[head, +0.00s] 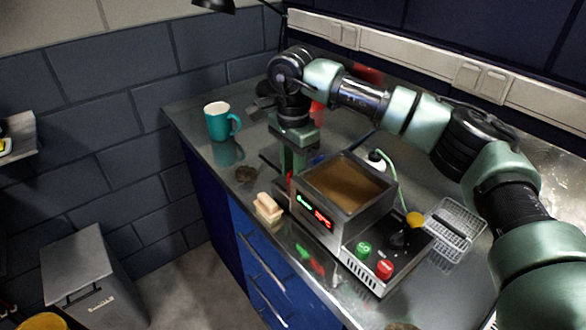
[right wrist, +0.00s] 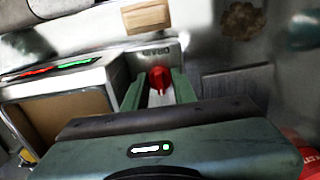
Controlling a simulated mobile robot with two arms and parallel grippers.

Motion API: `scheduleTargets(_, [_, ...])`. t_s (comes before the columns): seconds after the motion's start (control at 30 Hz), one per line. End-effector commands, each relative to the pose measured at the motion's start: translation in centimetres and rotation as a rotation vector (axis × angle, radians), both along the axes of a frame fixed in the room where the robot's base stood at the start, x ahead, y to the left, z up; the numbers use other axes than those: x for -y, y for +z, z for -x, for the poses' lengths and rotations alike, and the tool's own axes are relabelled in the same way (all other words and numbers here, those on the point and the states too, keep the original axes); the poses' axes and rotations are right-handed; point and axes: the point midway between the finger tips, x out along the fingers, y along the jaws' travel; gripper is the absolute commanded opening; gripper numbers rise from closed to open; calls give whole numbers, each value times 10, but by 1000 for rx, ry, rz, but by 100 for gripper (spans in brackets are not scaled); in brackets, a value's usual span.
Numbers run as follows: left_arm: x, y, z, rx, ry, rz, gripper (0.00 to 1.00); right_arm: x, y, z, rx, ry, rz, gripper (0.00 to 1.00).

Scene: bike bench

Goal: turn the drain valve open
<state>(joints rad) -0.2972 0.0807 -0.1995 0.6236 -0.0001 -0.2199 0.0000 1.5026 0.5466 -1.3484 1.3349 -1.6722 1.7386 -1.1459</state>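The drain valve's red handle (right wrist: 159,80) shows in the right wrist view, below a plate with the upside-down lettering "DRAIN" (right wrist: 155,52). The two green fingers of my right gripper (right wrist: 158,92) stand one on each side of the handle, with small gaps visible, so the gripper looks open around it. In the head view my right gripper (head: 297,152) points down at the left side of the metal tank unit (head: 326,221), which holds brown liquid. There the fingers largely hide the valve. My left gripper is in neither view.
A teal mug (head: 217,124) stands at the bench's back left. A control box (head: 385,250) with buttons and a wire basket (head: 456,226) are right of the tank.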

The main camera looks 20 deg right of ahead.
Motion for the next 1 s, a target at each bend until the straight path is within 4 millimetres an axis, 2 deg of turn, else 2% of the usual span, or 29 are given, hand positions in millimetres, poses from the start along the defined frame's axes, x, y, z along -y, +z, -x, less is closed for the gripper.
scheduleTargets(0.27, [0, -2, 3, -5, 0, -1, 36, 0, 0, 0, 1, -46, 0, 0])
scheduleTargets(0.43, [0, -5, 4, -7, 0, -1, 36, 0, 0, -1, 2, -139, -1, 0])
scheduleTargets(1.0, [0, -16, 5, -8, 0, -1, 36, 0, 1, -1, 4, -661, -1, 0])
